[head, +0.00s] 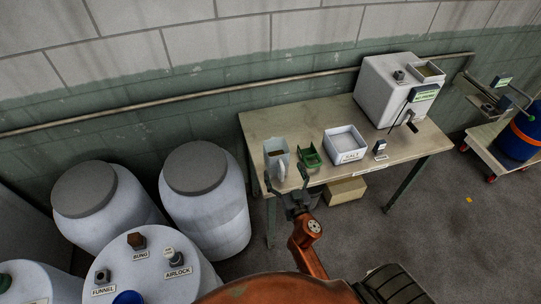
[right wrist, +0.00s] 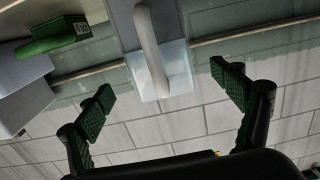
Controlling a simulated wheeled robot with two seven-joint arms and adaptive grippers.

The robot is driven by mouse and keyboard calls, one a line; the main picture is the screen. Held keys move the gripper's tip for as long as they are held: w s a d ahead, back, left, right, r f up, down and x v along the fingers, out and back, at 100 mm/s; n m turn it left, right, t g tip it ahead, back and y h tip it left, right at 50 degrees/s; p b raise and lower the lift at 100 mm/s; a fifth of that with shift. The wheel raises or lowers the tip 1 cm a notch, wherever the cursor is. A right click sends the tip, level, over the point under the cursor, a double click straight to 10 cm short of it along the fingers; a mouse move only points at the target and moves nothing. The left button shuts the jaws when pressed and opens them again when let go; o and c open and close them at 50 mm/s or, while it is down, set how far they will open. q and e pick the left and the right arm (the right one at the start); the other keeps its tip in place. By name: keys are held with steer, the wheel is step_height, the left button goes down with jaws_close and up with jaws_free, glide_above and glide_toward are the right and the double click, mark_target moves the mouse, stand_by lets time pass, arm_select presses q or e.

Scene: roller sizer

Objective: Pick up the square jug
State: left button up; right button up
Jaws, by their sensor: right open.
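Contact is not visible. My left gripper is out of view.
A green scoop (head: 309,156) stands close right of the jug, then a white salt tray (head: 345,155). A grey machine with a crank (head: 385,90) stands at the table's back right. Large drums (head: 205,200) stand left of the table (head: 270,115). The table behind the jug is clear.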

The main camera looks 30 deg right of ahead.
mark_target(280, 158)
steer(key=shift+w+d+r, duration=0.15)
steer(key=shift+w+r, duration=0.15)
steer(key=shift+r, duration=0.2)
steer(key=shift+w+d+r, duration=0.1)
steer(key=shift+w+r, duration=0.2)
steer(key=shift+r, duration=0.2)
steer(key=x, duration=0.4)
steer(key=p+x, duration=0.1)
steer(key=x, duration=0.1)
steer(key=shift+w+a+r, duration=0.15)
steer(key=shift+r, duration=0.2)
steer(key=shift+w, duration=0.2)
steer(key=shift+c, duration=0.3)
steer(key=c, duration=2)
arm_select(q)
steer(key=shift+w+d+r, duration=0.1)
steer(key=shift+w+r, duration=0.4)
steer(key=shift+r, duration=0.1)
arm_select(e)
steer(key=shift+c, duration=0.6)
steer(key=shift+r, duration=0.15)
